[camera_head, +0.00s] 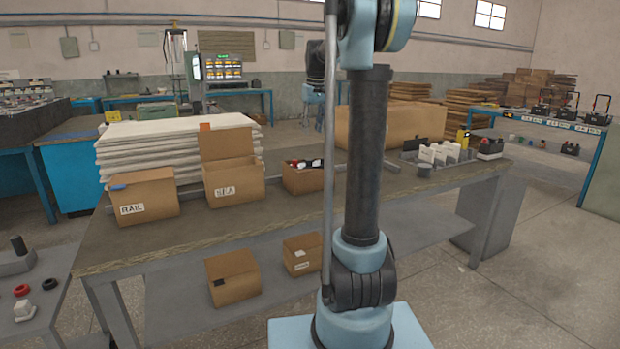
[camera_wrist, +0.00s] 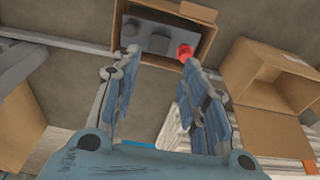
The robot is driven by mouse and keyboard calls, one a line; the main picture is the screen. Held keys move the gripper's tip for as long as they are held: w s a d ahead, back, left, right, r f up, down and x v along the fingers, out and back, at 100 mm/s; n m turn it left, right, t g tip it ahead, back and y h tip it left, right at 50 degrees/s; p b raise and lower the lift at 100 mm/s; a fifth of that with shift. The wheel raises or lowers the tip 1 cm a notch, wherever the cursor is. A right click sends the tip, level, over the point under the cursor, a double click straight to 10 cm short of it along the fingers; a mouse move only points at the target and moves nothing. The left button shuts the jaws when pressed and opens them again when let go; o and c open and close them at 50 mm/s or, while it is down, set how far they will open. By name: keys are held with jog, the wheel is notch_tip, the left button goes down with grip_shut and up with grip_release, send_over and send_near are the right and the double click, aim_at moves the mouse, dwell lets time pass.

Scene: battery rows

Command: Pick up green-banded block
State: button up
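My gripper (camera_wrist: 160,62) shows in the wrist view with its two fingers spread apart and nothing between them. Its fingertips point toward an open cardboard box (camera_wrist: 207,42) at the top of that view. A dark grey block-like thing (camera_wrist: 153,38) and a small red piece (camera_wrist: 185,51) show in or at that box, the red piece near the right fingertip. I cannot make out a clear green band on any block; a dark greenish patch shows at the box's far edge. My gripper is out of the head view.
The workbench (camera_head: 225,237) holds a RAIL box (camera_head: 155,207), a SEA box (camera_head: 225,192), a box with red and black items (camera_head: 300,181) and a stack of white sheets (camera_head: 125,145). Two smaller boxes sit on the lower shelf. An empty-looking box (camera_wrist: 265,72) is at right in the wrist view.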

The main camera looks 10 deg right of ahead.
send_over(309, 159)
jog(key=s, duration=0.1)
jog(key=f, duration=0.8)
jog(key=shift+s+d, duration=0.1)
jog(key=shift+d, duration=0.15)
jog(key=shift+w+a+f, duration=0.1)
jog(key=shift+w+f, duration=0.15)
jog(key=shift+f, duration=0.6)
jog(key=shift+w+a+f, duration=0.1)
jog(key=shift+w+f, duration=0.1)
jog(key=shift+f, duration=0.7)
jog(key=shift+w+f, duration=0.25)
jog(key=shift+f, duration=0.6)
grip_shut()
